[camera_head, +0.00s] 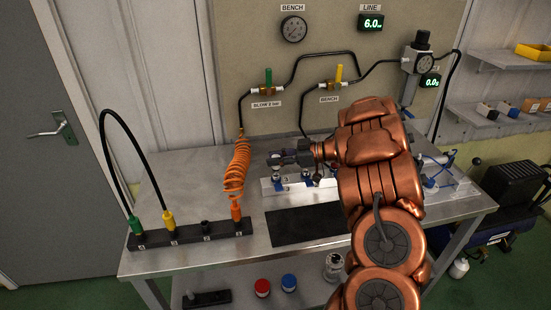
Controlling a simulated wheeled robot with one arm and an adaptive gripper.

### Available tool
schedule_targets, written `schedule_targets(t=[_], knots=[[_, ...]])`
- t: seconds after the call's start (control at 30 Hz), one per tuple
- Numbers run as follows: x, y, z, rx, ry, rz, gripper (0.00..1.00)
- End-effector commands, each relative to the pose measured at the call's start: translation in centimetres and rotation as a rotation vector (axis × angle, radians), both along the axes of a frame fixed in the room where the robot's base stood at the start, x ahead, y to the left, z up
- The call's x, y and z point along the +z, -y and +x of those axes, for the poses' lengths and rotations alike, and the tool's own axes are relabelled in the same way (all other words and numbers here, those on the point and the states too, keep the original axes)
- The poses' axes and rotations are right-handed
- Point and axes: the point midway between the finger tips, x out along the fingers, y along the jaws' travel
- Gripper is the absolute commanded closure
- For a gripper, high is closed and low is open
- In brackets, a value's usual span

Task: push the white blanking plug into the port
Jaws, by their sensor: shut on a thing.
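My gripper (279,159) is over the left part of a pale manifold block (265,187) on the steel bench, its dark fingers pointing left. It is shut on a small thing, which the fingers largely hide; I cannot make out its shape. I cannot pick out the white blanking plug for certain. Small fittings with blue parts (277,178) stand on the block just below the fingers. Whether the held thing touches a port is too small to tell. My copper arm hides the middle of the block; its right end (455,190) shows beyond the arm.
A black strip (190,237) holds a black hose (125,120) and a coiled orange hose (237,168) at the left. A dark mat (300,224) lies in front of the block. Valves, pipes and a regulator (417,62) are at the back. Red and blue caps (262,287) sit on the lower shelf.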

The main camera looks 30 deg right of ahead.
Motion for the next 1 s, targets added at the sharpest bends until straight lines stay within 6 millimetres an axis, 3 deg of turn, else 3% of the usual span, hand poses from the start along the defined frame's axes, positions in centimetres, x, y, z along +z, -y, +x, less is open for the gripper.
schedule_targets(t=[0.93,0.97,1.0], knots=[[-1.9,0.0,0.0,0.0,-0.001,0.001,1.0],[-1.9,0.0,0.0,0.0,-0.001,0.001,0.74],[-1.8,0.0,0.0,0.0,-0.001,0.001,0.7]])
